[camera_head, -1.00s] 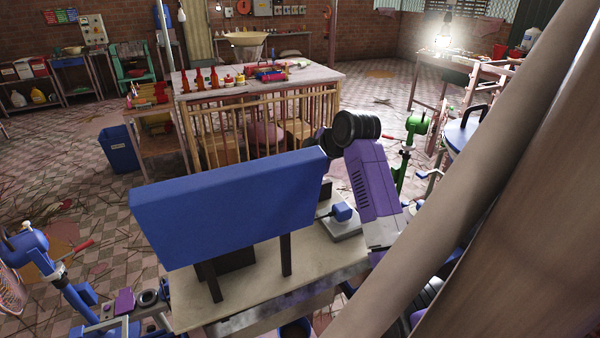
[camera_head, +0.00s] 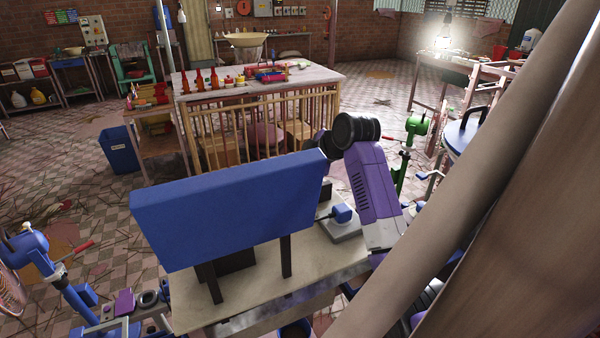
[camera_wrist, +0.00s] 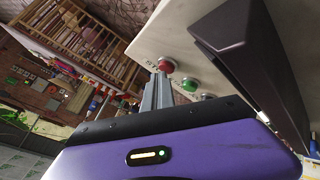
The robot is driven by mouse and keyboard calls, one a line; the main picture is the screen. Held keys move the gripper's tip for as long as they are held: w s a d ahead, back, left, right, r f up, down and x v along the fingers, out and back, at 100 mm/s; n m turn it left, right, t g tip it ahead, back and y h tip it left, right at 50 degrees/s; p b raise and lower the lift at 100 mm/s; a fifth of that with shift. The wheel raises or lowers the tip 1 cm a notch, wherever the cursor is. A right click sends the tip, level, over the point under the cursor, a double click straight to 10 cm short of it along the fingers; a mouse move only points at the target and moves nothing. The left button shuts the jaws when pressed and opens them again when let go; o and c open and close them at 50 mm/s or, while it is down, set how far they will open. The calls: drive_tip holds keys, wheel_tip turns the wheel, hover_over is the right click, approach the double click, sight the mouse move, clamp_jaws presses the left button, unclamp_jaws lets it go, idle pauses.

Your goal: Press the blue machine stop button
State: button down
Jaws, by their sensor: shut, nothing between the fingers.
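A red button (camera_wrist: 166,65) sits on a cream panel (camera_wrist: 185,40) in the wrist view, with faint lettering beside it. A green button (camera_wrist: 190,84) is just to its lower right. My gripper (camera_wrist: 163,76) is shut and empty, its grey fingertips at the red button. I cannot tell whether they touch it or stop just short. In the head view a large blue board (camera_head: 235,210) stands on dark legs above a cream-topped bench (camera_head: 300,265). My gripper and the buttons cannot be made out there.
A dark angled bar (camera_wrist: 245,60) runs close to the right of the buttons in the wrist view. A small blue-topped device (camera_head: 343,213) stands on the bench near my arm. A table with red bottles (camera_head: 214,78) stands behind, and a blue bin (camera_head: 119,149) to the left.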

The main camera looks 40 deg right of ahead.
drive_tip(key=shift+r+p, duration=0.45)
drive_tip(key=shift+r, duration=0.3)
wheel_tip(320, 180, up, 5)
drive_tip(key=p, duration=0.4)
idle(0.7)
